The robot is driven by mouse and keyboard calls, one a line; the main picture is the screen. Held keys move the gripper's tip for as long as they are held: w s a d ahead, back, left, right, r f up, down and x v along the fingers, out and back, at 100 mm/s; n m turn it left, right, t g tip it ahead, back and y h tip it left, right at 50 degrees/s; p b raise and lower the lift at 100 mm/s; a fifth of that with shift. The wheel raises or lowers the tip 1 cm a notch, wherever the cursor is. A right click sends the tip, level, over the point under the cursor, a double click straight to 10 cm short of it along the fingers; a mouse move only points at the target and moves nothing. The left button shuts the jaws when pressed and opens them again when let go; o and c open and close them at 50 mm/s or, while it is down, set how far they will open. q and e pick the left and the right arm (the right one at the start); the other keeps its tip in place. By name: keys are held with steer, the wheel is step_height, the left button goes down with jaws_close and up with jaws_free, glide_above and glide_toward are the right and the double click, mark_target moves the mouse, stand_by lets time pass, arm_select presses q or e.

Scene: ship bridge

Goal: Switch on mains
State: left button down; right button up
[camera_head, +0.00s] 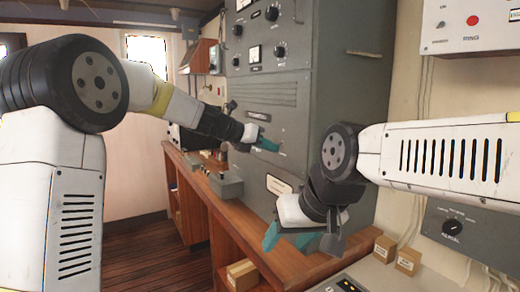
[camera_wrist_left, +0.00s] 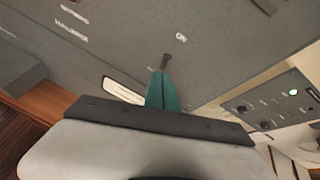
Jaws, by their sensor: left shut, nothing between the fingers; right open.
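My left gripper (camera_head: 269,144) is at the front of the tall grey cabinet (camera_head: 275,110). Its teal fingers (camera_wrist_left: 161,88) are shut and empty, with their tips right at the toggle; I cannot tell whether they touch it. In the head view the toggle is too small or hidden to make out. My right gripper (camera_head: 291,243) is open and empty, low in front of the cabinet, above the wooden counter.
A wooden counter (camera_head: 225,218) runs along the cabinet's base, with a grey box (camera_head: 226,185) on it. Small cartons (camera_head: 408,260) stand at right, below an "AERIAL" panel (camera_head: 455,228). A panel with a green light (camera_wrist_left: 293,92) shows in the wrist view.

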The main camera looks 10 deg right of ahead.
arm_select(q)
steer(key=shift+r, duration=0.65)
steer(key=shift+r, duration=0.65)
